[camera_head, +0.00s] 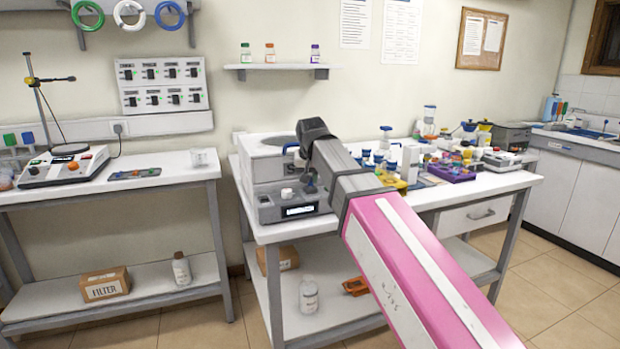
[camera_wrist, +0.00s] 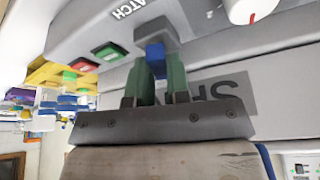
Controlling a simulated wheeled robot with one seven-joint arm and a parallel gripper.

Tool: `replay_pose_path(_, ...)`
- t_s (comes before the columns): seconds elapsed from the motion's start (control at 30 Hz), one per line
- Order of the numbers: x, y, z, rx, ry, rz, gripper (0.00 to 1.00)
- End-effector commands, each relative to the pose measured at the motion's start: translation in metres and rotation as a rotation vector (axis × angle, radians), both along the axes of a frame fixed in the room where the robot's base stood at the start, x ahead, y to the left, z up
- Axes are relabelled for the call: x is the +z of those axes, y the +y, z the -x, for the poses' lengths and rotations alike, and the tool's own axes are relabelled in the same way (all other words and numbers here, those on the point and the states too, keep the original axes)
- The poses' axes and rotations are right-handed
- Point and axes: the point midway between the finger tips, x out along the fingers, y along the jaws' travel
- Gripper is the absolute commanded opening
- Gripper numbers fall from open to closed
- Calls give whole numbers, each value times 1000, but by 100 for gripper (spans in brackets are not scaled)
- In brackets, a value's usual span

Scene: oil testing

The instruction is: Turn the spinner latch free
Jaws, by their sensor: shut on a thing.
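The spinner (camera_head: 268,165) is a pale box with a round top and a grey front panel with a lit display, on the middle bench in the head view. My arm covers part of its front there. In the wrist view the scene is upside down. The spinner latch (camera_wrist: 155,51) shows as a small blue piece below a grey block, near the printed word LATCH. My gripper (camera_wrist: 160,62) has its green fingers on either side of the blue piece, shut on it. The fingers are hard to make out in the head view.
Green (camera_wrist: 109,51) and red (camera_wrist: 84,65) buttons and a white knob (camera_wrist: 248,8) sit on the panel near the latch. Bottles and coloured racks (camera_head: 452,171) crowd the bench to the right. A left bench (camera_head: 150,182) stands across a gap.

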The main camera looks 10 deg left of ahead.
Motion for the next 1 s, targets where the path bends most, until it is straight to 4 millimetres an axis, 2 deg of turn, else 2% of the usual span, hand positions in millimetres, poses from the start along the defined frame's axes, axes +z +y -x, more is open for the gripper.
replay_pose_path(0.5,0,-2,-1,300,0,0,0)
replay_pose_path(1.0,0,-2,-1,350,0,0,0)
